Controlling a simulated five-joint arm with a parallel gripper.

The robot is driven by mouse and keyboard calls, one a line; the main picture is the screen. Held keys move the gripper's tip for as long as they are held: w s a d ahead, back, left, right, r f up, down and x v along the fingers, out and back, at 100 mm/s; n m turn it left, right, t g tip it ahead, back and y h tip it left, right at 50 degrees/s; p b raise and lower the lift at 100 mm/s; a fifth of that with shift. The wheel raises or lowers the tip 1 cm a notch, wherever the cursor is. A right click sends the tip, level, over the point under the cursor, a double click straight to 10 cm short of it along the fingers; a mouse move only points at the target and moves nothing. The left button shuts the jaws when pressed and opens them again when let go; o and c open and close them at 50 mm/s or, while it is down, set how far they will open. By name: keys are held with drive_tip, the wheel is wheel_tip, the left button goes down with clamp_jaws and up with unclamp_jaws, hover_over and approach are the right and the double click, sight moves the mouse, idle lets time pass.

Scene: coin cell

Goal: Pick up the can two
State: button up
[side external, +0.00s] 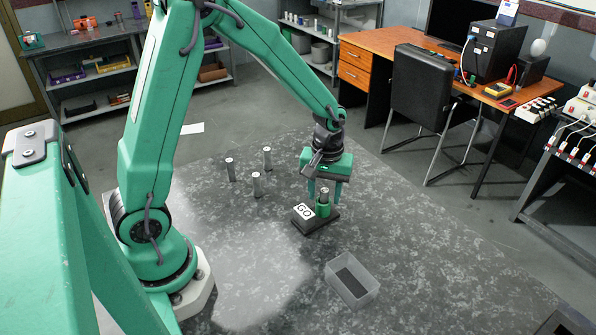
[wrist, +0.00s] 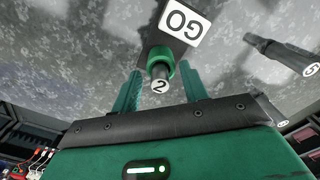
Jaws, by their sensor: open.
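Can two (wrist: 160,86), a small grey cylinder with a white top marked 2, stands in a green ring holder (wrist: 160,55) on a dark base with a white GO label. In the side external view the can (side external: 325,192) and the holder (side external: 323,211) show on the dark base (side external: 318,221). My gripper (side external: 324,188) is open just above the holder, pointing down. In the wrist view its two green fingers (wrist: 160,72) are on either side of the can, with gaps visible. The can's lower part is hidden in the holder.
Three other grey cans (side external: 231,170) (side external: 258,185) (side external: 267,158) stand to the left on the grey speckled table (side external: 430,240). One marked 5 (wrist: 311,70) shows in the wrist view. An open translucent bin (side external: 369,297) sits in front. The table's right side is clear.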

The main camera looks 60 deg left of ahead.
sight(325, 190)
clamp_jaws()
drive_tip(key=shift+r, duration=0.15)
wheel_tip(325, 190, up, 10)
drive_tip(key=shift+f, duration=0.1)
idle(0.6)
idle(0.4)
